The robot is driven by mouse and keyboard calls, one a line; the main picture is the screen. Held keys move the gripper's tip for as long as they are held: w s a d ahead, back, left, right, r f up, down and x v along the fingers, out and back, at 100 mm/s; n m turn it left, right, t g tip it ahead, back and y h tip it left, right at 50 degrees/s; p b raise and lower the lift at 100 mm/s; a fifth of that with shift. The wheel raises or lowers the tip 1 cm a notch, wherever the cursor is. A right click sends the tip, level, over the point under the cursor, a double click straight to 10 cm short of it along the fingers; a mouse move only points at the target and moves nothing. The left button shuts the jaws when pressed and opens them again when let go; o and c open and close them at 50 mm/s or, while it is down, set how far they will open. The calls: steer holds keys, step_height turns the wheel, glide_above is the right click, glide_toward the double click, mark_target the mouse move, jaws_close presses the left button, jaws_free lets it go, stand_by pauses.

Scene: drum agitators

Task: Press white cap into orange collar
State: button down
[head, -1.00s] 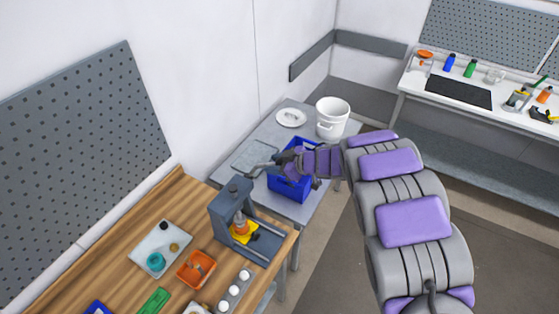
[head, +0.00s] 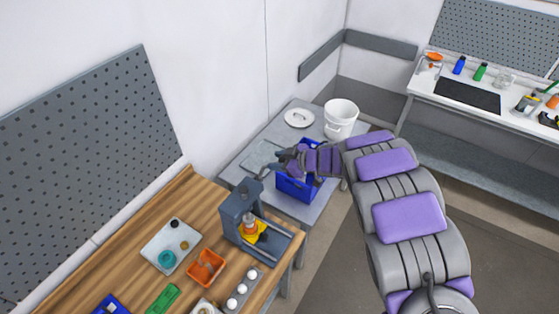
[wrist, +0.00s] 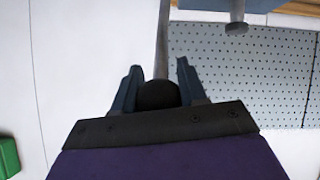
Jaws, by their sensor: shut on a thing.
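A grey-blue bench press (head: 240,205) stands at the right end of the wooden bench. In it, an orange collar (head: 250,228) sits upright on a yellow holder (head: 262,237). Something pale shows at the collar's top, but I cannot tell whether it is the white cap. Several white caps (head: 241,288) rest in a grey strip in front of the press. My gripper (head: 279,163) is beyond the press. In the wrist view my gripper (wrist: 157,85) is shut on the dark round knob (wrist: 158,96) of the press's lever (wrist: 163,45).
A blue bin (head: 298,188) stands below my gripper on a grey table, with a white bucket (head: 341,112) and a lid (head: 299,117) behind. A white tray (head: 158,250), an orange tray (head: 208,277) and a green block (head: 163,299) lie left of the press.

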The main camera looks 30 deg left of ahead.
steer(key=c, duration=1)
jaws_free()
steer(key=o, duration=0.3)
steer(key=shift+a+f, duration=0.15)
steer(key=shift+a, duration=0.1)
steer(key=shift+d, duration=0.1)
steer(key=b+v, duration=0.1)
steer(key=v, duration=1.6)
steer(key=shift+b, duration=0.3)
